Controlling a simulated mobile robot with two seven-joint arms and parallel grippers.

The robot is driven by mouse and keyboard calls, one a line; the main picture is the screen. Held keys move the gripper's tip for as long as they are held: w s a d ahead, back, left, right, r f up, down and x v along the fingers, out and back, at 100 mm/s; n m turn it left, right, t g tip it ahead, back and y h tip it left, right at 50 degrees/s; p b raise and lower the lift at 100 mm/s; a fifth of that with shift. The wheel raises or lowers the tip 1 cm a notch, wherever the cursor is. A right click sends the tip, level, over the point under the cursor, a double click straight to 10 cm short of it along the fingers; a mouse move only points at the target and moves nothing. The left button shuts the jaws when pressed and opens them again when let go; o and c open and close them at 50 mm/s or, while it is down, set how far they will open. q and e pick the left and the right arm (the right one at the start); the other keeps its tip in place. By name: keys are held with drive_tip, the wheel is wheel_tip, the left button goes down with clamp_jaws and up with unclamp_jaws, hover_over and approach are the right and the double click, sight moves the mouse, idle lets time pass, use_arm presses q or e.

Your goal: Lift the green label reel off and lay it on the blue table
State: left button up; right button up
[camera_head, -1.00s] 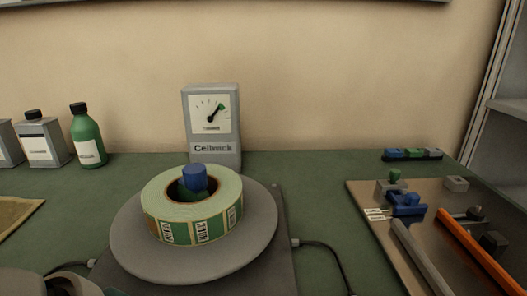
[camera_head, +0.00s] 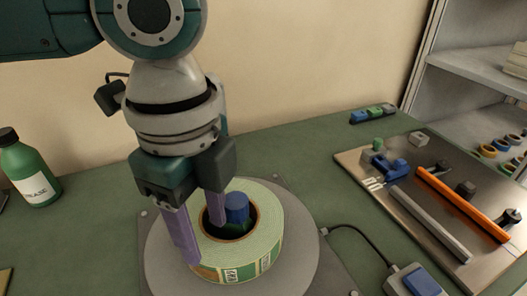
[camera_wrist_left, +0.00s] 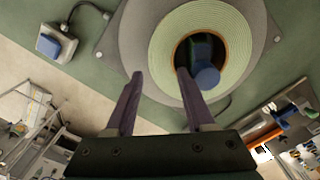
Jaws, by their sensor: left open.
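The green label reel (camera_head: 268,224), a pale roll with green and white labels on its side, lies flat on a grey round disc (camera_head: 304,255). A blue spindle cap (camera_head: 237,206) stands in its core. My left gripper (camera_head: 204,243) is over the reel's left side, fingers down and open. One purple finger is outside the rim and the other is at the core opening. Contact with the reel cannot be told. In the left wrist view the reel (camera_wrist_left: 240,40) lies beyond the fingertips. The tabletop (camera_head: 90,250) looks dark green. My right gripper is out of view.
A green bottle (camera_head: 30,172) stands at the left. A metal board (camera_head: 400,210) with an orange bar (camera_head: 462,203) and blue parts lies at the right. A blue-topped box (camera_head: 420,284) with a cable is at the front right. Tabletop between disc and bottle is clear.

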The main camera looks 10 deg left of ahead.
sight(208, 250)
use_arm(q)
drive_tip(key=f, duration=0.6)
drive_tip(key=shift+w+a, duration=0.1)
drive_tip(key=shift+a, duration=0.1)
drive_tip(key=shift+c, duration=0.2)
clamp_jaws()
drive_tip(key=shift+r, duration=0.1)
